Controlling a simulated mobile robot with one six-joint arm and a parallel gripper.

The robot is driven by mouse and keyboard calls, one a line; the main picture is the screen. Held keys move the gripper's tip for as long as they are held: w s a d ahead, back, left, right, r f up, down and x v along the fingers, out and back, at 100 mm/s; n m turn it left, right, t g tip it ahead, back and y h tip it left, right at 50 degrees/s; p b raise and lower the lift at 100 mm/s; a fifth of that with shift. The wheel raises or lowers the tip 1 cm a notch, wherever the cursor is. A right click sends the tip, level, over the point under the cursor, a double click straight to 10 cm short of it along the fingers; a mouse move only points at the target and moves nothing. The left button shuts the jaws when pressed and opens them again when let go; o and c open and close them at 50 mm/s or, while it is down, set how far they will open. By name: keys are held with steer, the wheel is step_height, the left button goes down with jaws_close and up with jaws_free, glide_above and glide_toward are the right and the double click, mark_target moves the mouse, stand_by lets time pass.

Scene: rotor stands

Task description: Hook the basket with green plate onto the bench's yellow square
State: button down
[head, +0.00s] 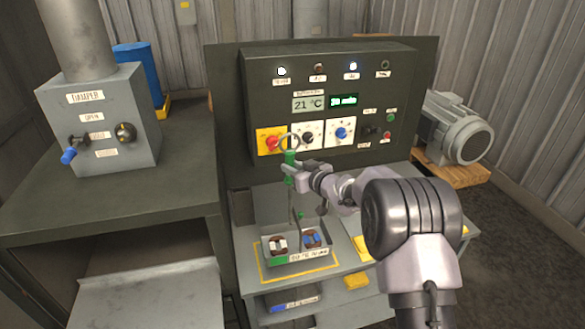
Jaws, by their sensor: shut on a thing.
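The basket (321,254) is a grey open tray with a green plate (279,261) at its front left and a white label beside it. Two dark round parts lie in it, one with white and one with blue. It appears over or inside the yellow square outline (297,276) on the grey bench (246,246); I cannot tell whether it touches the bench. My gripper (290,168) is shut on a green-handled hook tool (290,157) with a ring at its top. The tool's thin rod runs down toward the basket; whether its lower end engages the basket is unclear.
A control panel (290,80) with knobs and displays stands close behind the tool. A second tray with a blue plate (278,308) is on the lower shelf. Yellow pieces (357,282) show at the bench's front. A motor (455,128) is at right, a lever box (105,120) at left.

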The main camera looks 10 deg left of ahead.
steer(key=shift+f+b, duration=2.85)
steer(key=shift+f, duration=0.9)
steer(key=shift+s+a+f+b, duration=0.5)
steer(key=shift+s+a+b, duration=1.3)
steer(key=shift+a, duration=1.25)
step_height(320, 180, up, 11)
steer(key=p, duration=0.8)
steer(key=shift+w, duration=0.25)
